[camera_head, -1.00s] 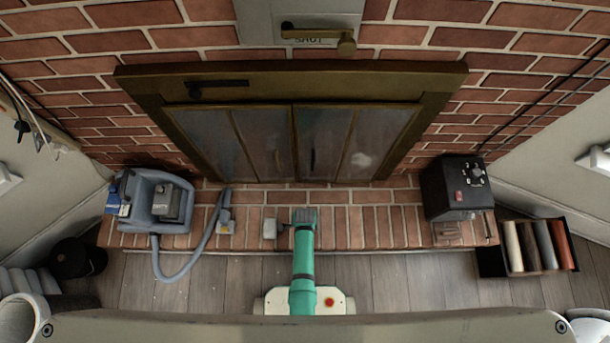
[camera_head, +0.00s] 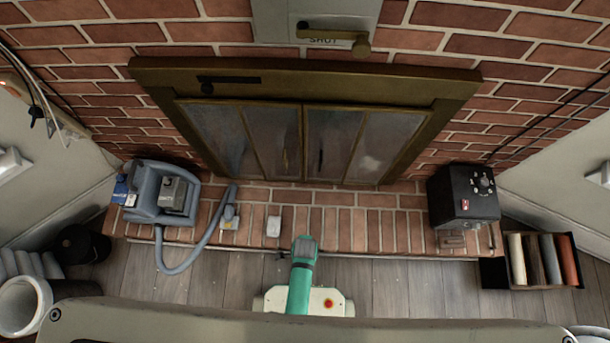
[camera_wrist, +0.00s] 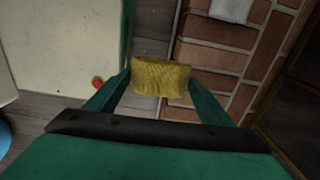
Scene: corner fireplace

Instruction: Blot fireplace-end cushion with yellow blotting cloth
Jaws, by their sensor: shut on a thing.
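The yellow blotting cloth (camera_wrist: 162,77) shows in the wrist view as a folded, textured pad. My green gripper (camera_wrist: 160,80) is shut on it, with one finger on each side. In the head view my gripper (camera_head: 303,243) is seen from above at the front edge of the brick hearth, and its arm hides the cloth. I cannot make out any cushion in either view.
The brick hearth (camera_head: 386,226) bears a white block (camera_head: 273,226), a grey-blue machine (camera_head: 160,195) with a hose, and a black box (camera_head: 463,200) with knobs. A tray of rolls (camera_head: 490,272) stands right.

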